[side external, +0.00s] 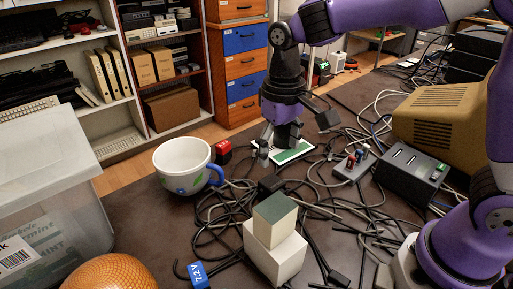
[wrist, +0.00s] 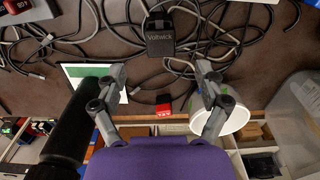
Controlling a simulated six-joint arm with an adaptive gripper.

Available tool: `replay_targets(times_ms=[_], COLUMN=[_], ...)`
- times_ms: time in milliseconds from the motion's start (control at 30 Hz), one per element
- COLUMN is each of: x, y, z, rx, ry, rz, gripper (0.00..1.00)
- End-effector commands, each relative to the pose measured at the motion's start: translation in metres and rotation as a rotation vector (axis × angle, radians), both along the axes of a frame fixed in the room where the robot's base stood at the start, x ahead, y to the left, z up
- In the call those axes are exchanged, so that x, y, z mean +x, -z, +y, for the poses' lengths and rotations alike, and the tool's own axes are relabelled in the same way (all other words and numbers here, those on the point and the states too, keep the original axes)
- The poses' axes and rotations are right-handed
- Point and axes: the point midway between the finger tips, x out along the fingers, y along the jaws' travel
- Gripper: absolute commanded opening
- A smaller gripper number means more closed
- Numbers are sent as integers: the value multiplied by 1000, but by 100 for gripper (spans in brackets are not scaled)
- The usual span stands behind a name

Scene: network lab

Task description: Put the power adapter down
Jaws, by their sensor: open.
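The power adapter, a black block marked "Voltwick" (wrist: 160,36), lies among cables on the dark table in the wrist view. A small black block in the side view (side external: 270,186) looks like the same adapter, partly hidden by cables. My gripper (side external: 268,156) points down above the table, close to the green and white card. In the wrist view my gripper (wrist: 161,72) has its two fingers spread wide with nothing between their tips. The adapter shows just beyond the fingertips, midway between them. I cannot tell the exact height of the fingers above it.
Tangled cables cover the mid table. A white mug (side external: 182,164) and red block (side external: 222,152) stand left; the card (side external: 292,151) lies behind. Pale boxes (side external: 274,247) stand in front, a power strip (side external: 354,165) and black unit (side external: 411,174) right. A clear bin (side external: 40,225) is far left.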

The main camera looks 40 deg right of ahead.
Motion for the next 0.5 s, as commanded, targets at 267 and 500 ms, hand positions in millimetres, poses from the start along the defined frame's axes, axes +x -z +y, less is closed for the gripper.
replay_targets(times_ms=[267,500], x=[-27,-83], y=[-39,-58], z=[-24,-58], rx=[21,20], ry=[4,5], rz=[-130,-369], gripper=[82,82])
